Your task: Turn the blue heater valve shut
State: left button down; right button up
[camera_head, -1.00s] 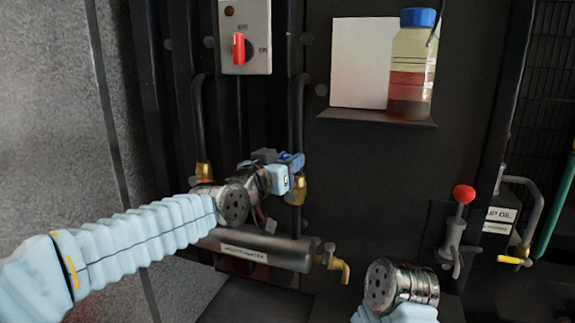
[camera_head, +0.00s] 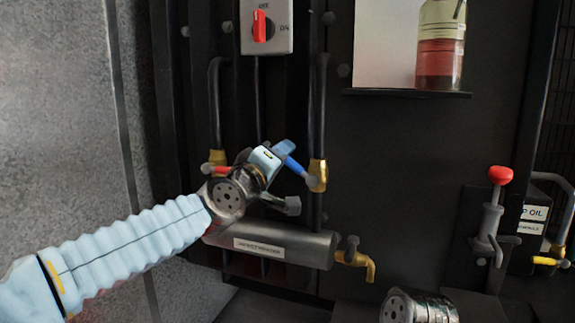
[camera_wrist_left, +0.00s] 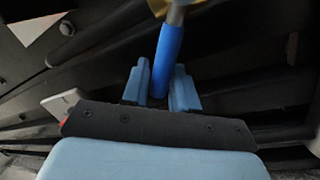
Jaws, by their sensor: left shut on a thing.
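The blue heater valve lever (camera_head: 295,167) slants up and left from its brass valve body (camera_head: 318,173), on the black pipe at the right end of the heater cylinder. My left gripper (camera_head: 283,148) is shut on the lever's free end, with the fingers partly hiding it. In the left wrist view the blue lever (camera_wrist_left: 167,55) runs down between the two light-blue fingers (camera_wrist_left: 158,88). My right wrist (camera_head: 418,308) shows at the bottom edge of the head view; its jaws are not visible.
A switch box (camera_head: 281,40) hangs above. A shelf (camera_head: 405,93) holds a bottle (camera_head: 440,62). A red-knobbed pump lever (camera_head: 499,177) stands right.

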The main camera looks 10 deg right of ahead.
pick_arm(q)
jog(key=shift+w+a+f+n+t+y+b, duration=0.2)
jog(key=shift+f+n+b, duration=0.6)
jog(key=shift+n, duration=0.6)
jog(key=shift+w+a+f+n+t+y+b, duration=0.1)
jog(key=shift+a+f+n+t+y+b, duration=0.2)
jog(key=shift+f+n+b, duration=0.85)
jog(key=shift+w+a+f+n+t+y+b, duration=0.15)
jog(key=shift+f+n+t+y+b, duration=0.25)
jog(key=shift+n, duration=1.25)
jog(key=shift+f, duration=0.15)
jog(key=c, duration=1)
grip_release()
jog(key=b+v, duration=0.4)
jog(key=v, duration=0.9)
jog(key=shift+s+a, duration=0.3)
